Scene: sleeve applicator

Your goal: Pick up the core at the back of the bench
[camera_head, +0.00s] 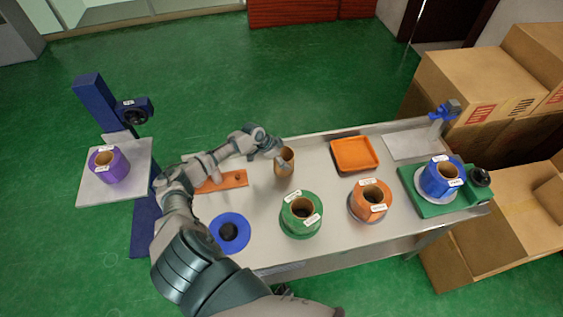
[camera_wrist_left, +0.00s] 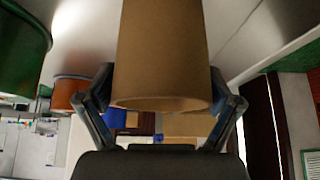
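The core is a plain brown cardboard tube (camera_head: 285,168), upright at the back of the bench (camera_head: 335,215), left of the orange tray. My left gripper (camera_head: 279,152) is at its upper part. In the left wrist view the core (camera_wrist_left: 160,55) fills the space between the two fingers (camera_wrist_left: 160,85), which lie against its sides. Its open end faces the lower part of that view; its other end is cut off there. I cannot tell whether the core rests on the bench or is just clear of it. My right gripper is not in view.
An orange tray (camera_head: 355,155) lies right of the core. A green roll (camera_head: 301,212), an orange roll (camera_head: 370,197) and a blue flanged piece (camera_head: 230,233) stand nearer the front. A blue roll (camera_head: 441,178) is at right, a purple roll (camera_head: 108,165) on a stand at left.

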